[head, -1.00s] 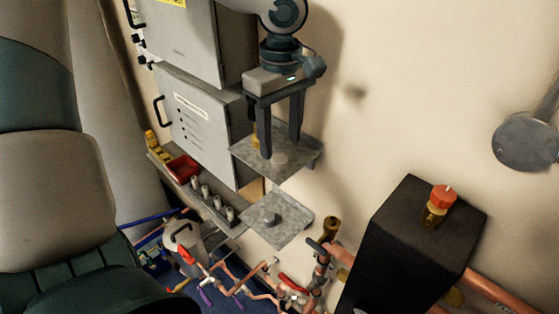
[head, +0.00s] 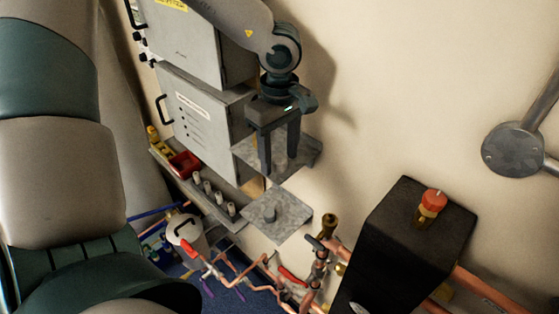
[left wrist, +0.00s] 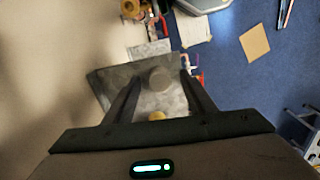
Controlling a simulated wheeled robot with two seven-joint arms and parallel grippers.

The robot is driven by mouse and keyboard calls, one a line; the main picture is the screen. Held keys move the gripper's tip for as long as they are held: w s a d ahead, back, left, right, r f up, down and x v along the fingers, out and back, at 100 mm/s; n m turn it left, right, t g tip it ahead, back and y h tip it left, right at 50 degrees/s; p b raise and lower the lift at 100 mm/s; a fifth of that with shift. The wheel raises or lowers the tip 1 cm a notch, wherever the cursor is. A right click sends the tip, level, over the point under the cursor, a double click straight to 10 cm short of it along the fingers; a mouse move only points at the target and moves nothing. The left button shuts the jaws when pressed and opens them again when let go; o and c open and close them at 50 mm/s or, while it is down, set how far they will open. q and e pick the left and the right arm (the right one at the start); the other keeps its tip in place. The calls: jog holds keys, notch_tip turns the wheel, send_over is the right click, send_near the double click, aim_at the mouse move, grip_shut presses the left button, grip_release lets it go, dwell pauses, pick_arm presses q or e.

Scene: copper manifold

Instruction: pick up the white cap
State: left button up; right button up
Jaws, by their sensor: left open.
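A pale grey-white round cap (left wrist: 159,78) stands on a grey metal plate (left wrist: 108,82) in the left wrist view. It lies between the two fingers of my left gripper (left wrist: 160,90), with a gap visible on each side. In the head view my left gripper (head: 280,166) points down at the upper wall plate (head: 309,150), its fingers apart. The cap cannot be clearly made out there, around the fingers. My right gripper is not in view.
A lower plate (head: 285,230) with a short grey post sits just below. Grey cabinets (head: 203,118) stand left of the gripper, above a ledge with a red tray (head: 185,164). A black box (head: 400,245) and copper pipes (head: 232,269) are lower right and below.

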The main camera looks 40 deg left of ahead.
aim_at(284, 160)
pick_arm(q)
jog(key=c, duration=1.1)
jog(key=shift+r, duration=0.2)
jog(key=shift+r+b, duration=0.5)
jog(key=shift+b, duration=0.05)
jog(key=r+b, duration=0.1)
jog(key=d+r+b, duration=0.1)
jog(key=r, duration=0.1)
jog(key=shift+w, duration=0.1)
jog(key=shift+w+d+r+b, duration=0.15)
jog(key=shift+d+r+b, duration=0.85)
jog(key=shift+d, duration=0.75)
jog(key=shift+w+d+r+b, duration=0.1)
jog(key=shift+d+r+b, duration=0.55)
jog(key=shift+d+r, duration=0.85)
jog(key=shift+w+d+r+b, duration=0.15)
jog(key=shift+d+r+b, duration=0.7)
jog(key=shift+d, duration=1.2)
jog(key=shift+s, duration=0.1)
